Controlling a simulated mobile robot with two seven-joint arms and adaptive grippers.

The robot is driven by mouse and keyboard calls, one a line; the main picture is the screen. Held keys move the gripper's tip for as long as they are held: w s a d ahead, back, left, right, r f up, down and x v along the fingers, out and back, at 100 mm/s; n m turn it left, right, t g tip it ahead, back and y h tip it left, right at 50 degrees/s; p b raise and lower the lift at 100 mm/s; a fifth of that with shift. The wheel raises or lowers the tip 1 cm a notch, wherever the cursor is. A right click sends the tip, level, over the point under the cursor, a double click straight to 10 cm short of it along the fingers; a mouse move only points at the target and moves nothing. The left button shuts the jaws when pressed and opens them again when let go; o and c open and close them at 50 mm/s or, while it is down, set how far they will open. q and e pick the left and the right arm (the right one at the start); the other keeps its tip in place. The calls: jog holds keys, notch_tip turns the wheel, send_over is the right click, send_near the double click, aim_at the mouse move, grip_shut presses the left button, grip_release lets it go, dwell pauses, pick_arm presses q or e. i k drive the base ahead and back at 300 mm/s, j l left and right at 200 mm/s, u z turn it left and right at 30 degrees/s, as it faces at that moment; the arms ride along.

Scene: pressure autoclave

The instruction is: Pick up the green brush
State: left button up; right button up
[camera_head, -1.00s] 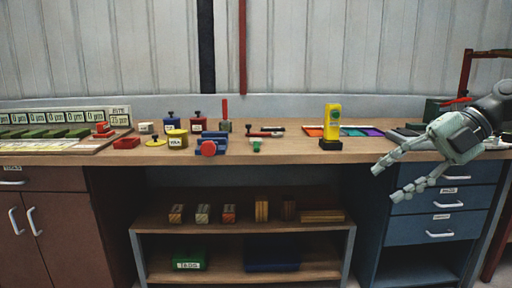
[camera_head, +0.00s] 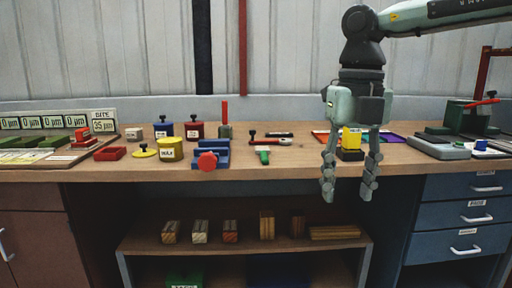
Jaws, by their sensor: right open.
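A small green item (camera_head: 264,155), which looks like the green brush, lies near the front edge of the workbench (camera_head: 290,168), left of my right gripper. A pale part shows at its back end; it is too small to make out bristles. My right gripper (camera_head: 349,190) points down with its two fingers spread and empty. It appears in front of the yellow device, its fingertips reaching below the bench's front edge in the picture. It is apart from the green item. My left gripper is not in view.
A red-and-black tool (camera_head: 270,139) lies just behind the green item. A blue vise-like block (camera_head: 213,155) and a yellow tin (camera_head: 171,149) stand to its left. The yellow device (camera_head: 352,138) is partly hidden behind my fingers. A shelf (camera_head: 200,240) sits below.

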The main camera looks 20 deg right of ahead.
aim_at(263, 151)
jog(key=i, duration=1.45)
